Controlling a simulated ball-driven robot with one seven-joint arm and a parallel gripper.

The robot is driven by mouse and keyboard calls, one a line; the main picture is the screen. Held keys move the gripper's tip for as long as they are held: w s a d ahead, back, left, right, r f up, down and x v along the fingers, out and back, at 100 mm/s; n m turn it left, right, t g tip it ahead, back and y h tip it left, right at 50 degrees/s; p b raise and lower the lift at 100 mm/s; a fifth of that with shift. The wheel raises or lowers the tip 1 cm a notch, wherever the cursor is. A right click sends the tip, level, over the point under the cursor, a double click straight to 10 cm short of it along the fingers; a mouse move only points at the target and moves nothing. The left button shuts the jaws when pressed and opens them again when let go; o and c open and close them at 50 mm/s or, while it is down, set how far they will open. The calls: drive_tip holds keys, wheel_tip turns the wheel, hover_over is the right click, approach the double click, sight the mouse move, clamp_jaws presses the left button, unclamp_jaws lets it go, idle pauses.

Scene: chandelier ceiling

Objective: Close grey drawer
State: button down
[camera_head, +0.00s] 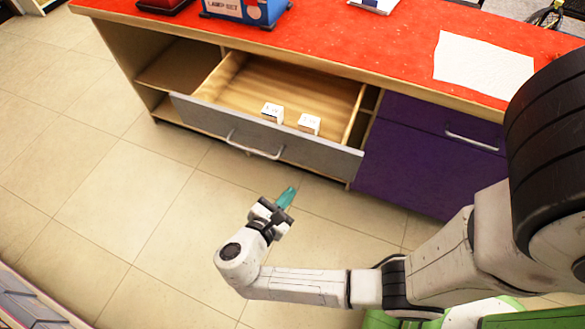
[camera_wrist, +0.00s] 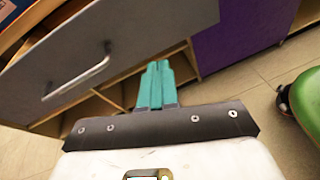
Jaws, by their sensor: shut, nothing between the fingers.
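The grey drawer (camera_head: 298,146) stands pulled out of the red-topped cabinet, with a light handle (camera_head: 255,146) on its front. Two small white boxes (camera_head: 272,112) (camera_head: 309,124) sit inside it near the front panel. My gripper (camera_head: 287,197) has teal fingers that are shut and empty. It is in front of and below the drawer front, apart from it. In the wrist view, the shut fingers (camera_wrist: 156,84) point toward the cabinet, with the grey drawer front (camera_wrist: 100,45) and its handle (camera_wrist: 78,78) at upper left.
The red countertop (camera_head: 340,38) holds a white sheet (camera_head: 482,66) and a blue box (camera_head: 243,9). Purple drawers (camera_head: 425,165) are right of the grey drawer. An open shelf (camera_head: 175,68) is at left. Tiled floor (camera_head: 110,210) is free in front.

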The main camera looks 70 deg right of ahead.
drive_tip(key=w+a+f+n+t+h+b, duration=0.1)
drive_tip(key=w+a+n+t+h, duration=0.1)
drive_tip(key=w+n+h, duration=0.1)
drive_tip(key=n, duration=0.1)
approach(297, 150)
drive_tip(key=d, duration=0.7)
drive_tip(key=shift+f, duration=0.2)
drive_tip(key=shift+d, duration=0.25)
drive_tip(key=d+b, duration=0.3)
drive_tip(key=d, duration=0.6)
drive_tip(key=d+b, duration=0.3)
drive_tip(key=d, duration=0.6)
drive_tip(key=w+d+b, duration=0.1)
drive_tip(key=d+b, duration=0.3)
drive_tip(key=d, duration=0.5)
drive_tip(key=shift+d+f, duration=0.15)
drive_tip(key=shift+d+b, duration=0.35)
drive_tip(key=shift+d, duration=0.1)
drive_tip(key=shift+w+r, duration=0.1)
drive_tip(key=shift+r, duration=0.15)
drive_tip(key=shift+d+r, duration=0.1)
